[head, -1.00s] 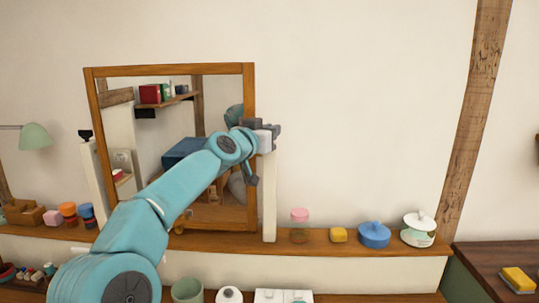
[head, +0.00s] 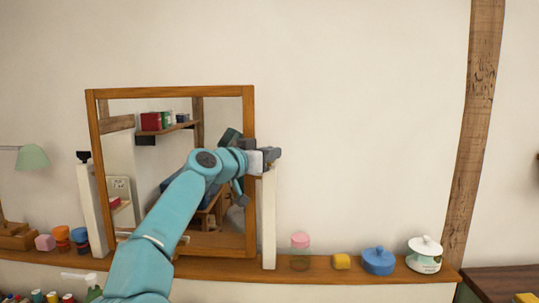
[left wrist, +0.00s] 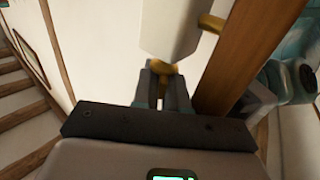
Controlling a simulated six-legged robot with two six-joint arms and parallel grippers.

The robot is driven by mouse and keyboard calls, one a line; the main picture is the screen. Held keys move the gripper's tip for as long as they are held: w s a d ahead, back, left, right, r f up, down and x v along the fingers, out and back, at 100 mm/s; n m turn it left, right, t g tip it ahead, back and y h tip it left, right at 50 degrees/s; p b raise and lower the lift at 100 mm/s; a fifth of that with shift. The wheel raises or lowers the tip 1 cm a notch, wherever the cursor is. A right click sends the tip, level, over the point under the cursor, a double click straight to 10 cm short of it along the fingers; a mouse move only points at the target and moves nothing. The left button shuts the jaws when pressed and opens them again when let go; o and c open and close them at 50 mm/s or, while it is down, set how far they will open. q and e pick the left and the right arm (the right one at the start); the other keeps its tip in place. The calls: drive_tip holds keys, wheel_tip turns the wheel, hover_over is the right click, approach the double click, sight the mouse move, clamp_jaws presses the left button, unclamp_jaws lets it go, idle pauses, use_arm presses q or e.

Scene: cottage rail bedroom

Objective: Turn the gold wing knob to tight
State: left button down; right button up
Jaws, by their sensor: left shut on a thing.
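The gold wing knob (left wrist: 165,67) shows in the left wrist view at the white post (left wrist: 170,28). It sits between the fingertips of my left gripper (left wrist: 163,88), which is shut on it and partly covers it. In the head view my left gripper (head: 268,157) is at the top of the right-hand white post (head: 268,220), beside the wooden mirror frame (head: 250,120). The knob is hidden there by the gripper. I cannot read the knob's tightness. My right gripper is in neither view.
The mirror stands on a wooden shelf (head: 330,274). The wall right of the mirror is bare.

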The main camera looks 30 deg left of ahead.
use_arm(q)
drive_tip(key=c, duration=1.5)
unclamp_jaws()
drive_tip(key=shift+c, duration=0.2)
drive_tip(key=shift+y, duration=0.3)
